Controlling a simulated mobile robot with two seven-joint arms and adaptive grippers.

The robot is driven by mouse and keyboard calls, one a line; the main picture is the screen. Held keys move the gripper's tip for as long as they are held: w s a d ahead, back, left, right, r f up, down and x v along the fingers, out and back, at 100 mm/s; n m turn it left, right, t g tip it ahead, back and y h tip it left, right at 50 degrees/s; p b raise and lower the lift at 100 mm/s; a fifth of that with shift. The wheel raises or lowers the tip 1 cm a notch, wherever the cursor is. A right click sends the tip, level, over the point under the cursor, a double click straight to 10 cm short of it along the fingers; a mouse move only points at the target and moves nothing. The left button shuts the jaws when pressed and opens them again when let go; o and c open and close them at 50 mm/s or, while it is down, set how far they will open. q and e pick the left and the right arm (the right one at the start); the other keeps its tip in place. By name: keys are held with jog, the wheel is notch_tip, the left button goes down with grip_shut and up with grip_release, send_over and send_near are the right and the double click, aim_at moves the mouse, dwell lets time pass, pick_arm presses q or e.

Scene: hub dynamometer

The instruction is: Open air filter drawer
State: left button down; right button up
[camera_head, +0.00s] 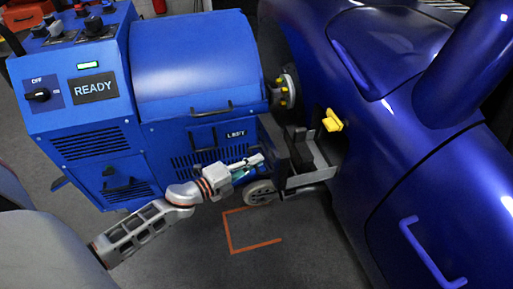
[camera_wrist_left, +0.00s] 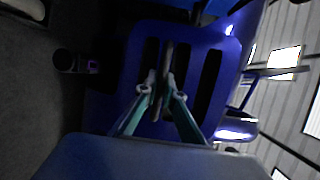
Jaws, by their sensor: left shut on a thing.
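My left arm comes in from the left in the head view, and its gripper (camera_head: 254,161) is at the lower right of the blue machine, by the slotted front below the "LEFT" label. In the left wrist view my left gripper (camera_wrist_left: 164,91) is shut on a thin upright bar (camera_wrist_left: 166,62), which looks like a handle. Behind the bar is a blue panel (camera_wrist_left: 226,85) with dark slots. I cannot tell for sure that this panel is the air filter drawer's front. A lower-left panel (camera_head: 126,170) with a dark handle also shows on the machine. My right gripper is not in view.
The blue machine (camera_head: 195,60) has a control panel with a "READY" display (camera_head: 94,88). A dark blue car (camera_head: 400,120) stands close on the right, with a yellow block (camera_head: 332,121) beside it. A caster wheel (camera_head: 260,192) is just below the gripper. Floor with orange marks (camera_head: 256,247) is clear in front.

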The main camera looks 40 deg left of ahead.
pick_arm(q)
jog(key=c, duration=2.1)
grip_release()
jog(key=shift+c, duration=0.2)
jog(key=shift+s, duration=0.1)
jog(key=v, duration=1.2)
jog(key=shift+a, duration=0.1)
